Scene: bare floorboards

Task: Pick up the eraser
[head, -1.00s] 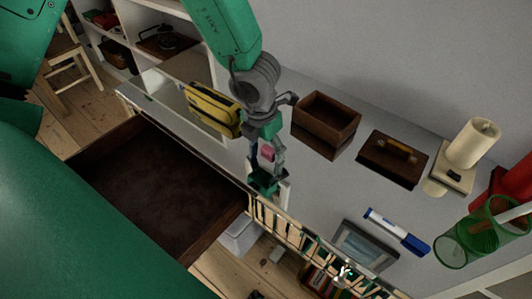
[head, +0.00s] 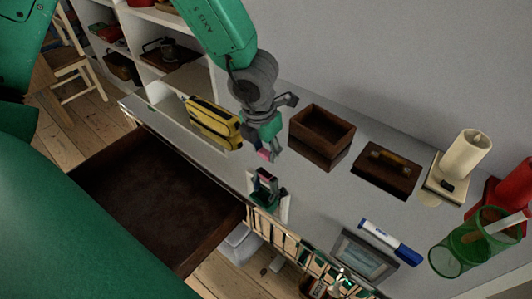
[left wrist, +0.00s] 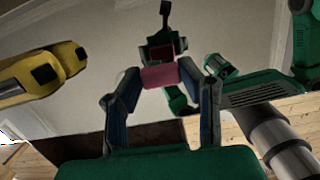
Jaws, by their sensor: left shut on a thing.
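The eraser is a small pink block (head: 264,154), seen between my left gripper's fingertips in the head view. It also shows in the left wrist view (left wrist: 160,76), spanning the gap between both fingers. My left gripper (head: 266,150) is shut on it and holds it above the grey desk top (head: 315,195), near the front edge. A dark green holder (head: 268,187) with a reddish part stands on a pale base just beyond the fingertips. The eraser appears apart from it. My right gripper is in neither view.
A yellow case (head: 214,122) lies left of the gripper. An open brown box (head: 321,131), a lidded box (head: 386,171), a candle lamp (head: 466,152), a marker (head: 390,240) and a green mesh cup (head: 459,254) line the right side. An open drawer (head: 150,205) juts out in front.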

